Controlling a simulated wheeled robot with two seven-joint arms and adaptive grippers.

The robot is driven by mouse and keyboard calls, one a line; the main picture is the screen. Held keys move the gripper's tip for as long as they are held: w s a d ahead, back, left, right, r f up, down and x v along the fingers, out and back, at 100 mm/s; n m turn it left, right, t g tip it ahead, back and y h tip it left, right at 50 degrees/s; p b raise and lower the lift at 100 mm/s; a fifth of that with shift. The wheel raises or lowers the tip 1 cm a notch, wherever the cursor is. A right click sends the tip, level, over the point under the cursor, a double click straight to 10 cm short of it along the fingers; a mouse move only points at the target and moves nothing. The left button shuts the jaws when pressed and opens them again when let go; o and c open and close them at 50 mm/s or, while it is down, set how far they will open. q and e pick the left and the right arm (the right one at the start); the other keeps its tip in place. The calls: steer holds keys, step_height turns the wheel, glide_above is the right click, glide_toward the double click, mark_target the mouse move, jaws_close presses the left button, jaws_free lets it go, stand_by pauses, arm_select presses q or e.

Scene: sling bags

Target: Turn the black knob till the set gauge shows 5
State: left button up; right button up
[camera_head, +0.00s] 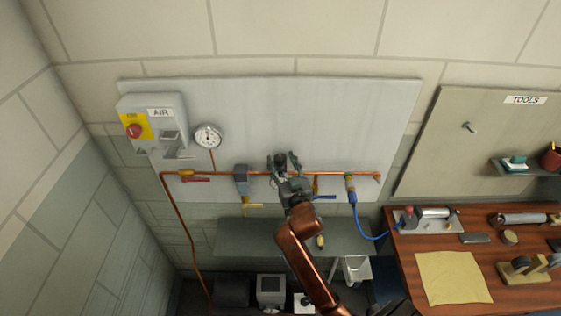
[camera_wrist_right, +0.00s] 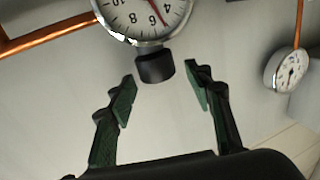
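The black knob (camera_wrist_right: 155,66) shows in the right wrist view, joined to the rim of the set gauge (camera_wrist_right: 143,30). The gauge has a white dial and a silver rim, and the frame cuts it off. Its red hand lies between the 4 and the 6. My right gripper (camera_wrist_right: 162,80) is open, its green-padded fingers on either side of the knob's near end with gaps left and right. In the head view my right gripper (camera_head: 287,162) is in front of the copper pipe and hides the knob and set gauge. My left gripper is not in view.
Another round gauge (camera_head: 208,136) hangs left on the grey panel (camera_head: 330,115), beside the AIR box (camera_head: 155,120). The copper pipe (camera_head: 215,173) carries a blue-grey unit (camera_head: 241,182) and valves close to my gripper. A wooden bench (camera_head: 405,265) stands at right.

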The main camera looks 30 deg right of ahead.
steer(key=v, duration=1.2)
stand_by(0.4)
